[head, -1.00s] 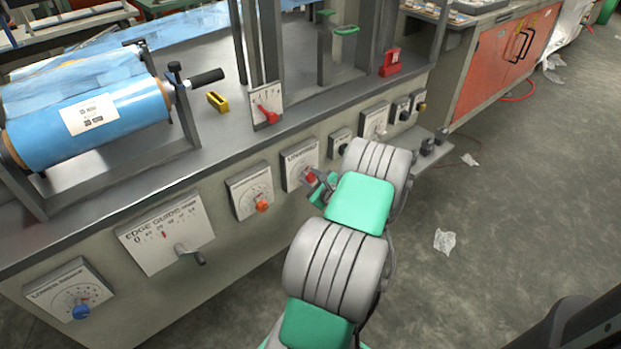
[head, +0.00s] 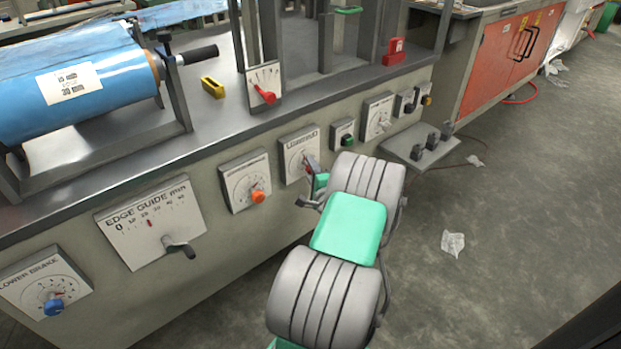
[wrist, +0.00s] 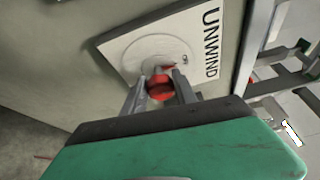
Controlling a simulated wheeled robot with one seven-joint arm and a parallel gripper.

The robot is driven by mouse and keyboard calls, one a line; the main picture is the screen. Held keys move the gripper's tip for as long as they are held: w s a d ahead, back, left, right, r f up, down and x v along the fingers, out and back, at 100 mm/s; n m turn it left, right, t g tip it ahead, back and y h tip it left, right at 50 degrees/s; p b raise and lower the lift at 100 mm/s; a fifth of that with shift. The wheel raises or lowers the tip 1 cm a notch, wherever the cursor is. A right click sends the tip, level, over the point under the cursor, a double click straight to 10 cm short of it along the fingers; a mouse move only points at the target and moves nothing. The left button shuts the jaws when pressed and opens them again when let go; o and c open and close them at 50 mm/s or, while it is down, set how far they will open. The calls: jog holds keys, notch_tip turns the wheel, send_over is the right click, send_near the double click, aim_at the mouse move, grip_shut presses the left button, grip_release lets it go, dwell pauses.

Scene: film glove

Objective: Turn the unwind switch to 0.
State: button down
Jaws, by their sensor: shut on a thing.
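The unwind switch is a red knob (wrist: 160,88) on a white plate (wrist: 150,42) lettered UNWIND, seen in the wrist view. My gripper (wrist: 161,92) has a finger on each side of the red knob and is shut on it. In the head view the unwind plate (head: 298,152) is on the machine's front panel, with my gripper (head: 311,178) at its lower right. The knob is mostly hidden there by my gripper. The dial marks around the knob are too small to read, so I cannot tell its exact setting.
An orange-knob dial (head: 246,182) is left of the unwind plate, and a green button box (head: 343,133) is close on its right. The edge guide plate (head: 150,222) with its crank is farther left. The floor (head: 520,230) to the right is mostly clear.

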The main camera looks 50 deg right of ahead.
jog(key=shift+f+n+t+b, duration=0.15)
jog(key=shift+n+t+b, duration=0.15)
jog(key=shift+n+b, duration=0.4)
jog(key=c, duration=1)
grip_release()
jog(key=p+v, duration=0.1)
jog(key=v, duration=0.6)
jog(key=shift+s+a, duration=0.25)
jog(key=shift+a, duration=0.05)
